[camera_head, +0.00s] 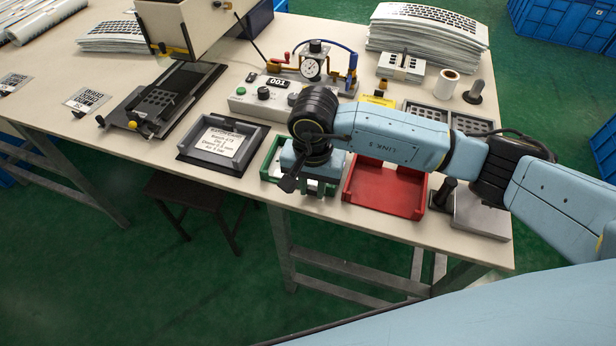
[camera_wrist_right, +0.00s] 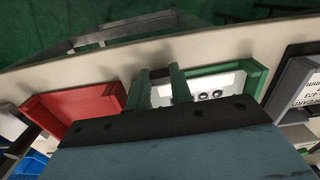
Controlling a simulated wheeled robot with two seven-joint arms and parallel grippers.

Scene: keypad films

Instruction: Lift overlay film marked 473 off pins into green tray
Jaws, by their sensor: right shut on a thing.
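My right gripper (camera_head: 312,184) is low over the green tray (camera_head: 268,168) near the table's front edge, and my arm hides much of the tray. In the right wrist view, its fingers (camera_wrist_right: 161,76) stand at the tray's side (camera_wrist_right: 254,80). A white film (camera_wrist_right: 228,82) with dark round marks lies at the fingers, within the tray's outline. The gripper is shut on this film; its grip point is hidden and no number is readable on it. A card (camera_head: 219,142) in a dark frame carries printed text that seems to include 473. My left gripper is not in view.
A red tray (camera_head: 385,192) is right of the green one, and also shows in the wrist view (camera_wrist_right: 75,104). A black fixture (camera_head: 163,96) stands left. A gauge unit (camera_head: 313,67) and film stacks (camera_head: 428,33) are behind. The front left table is fairly clear.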

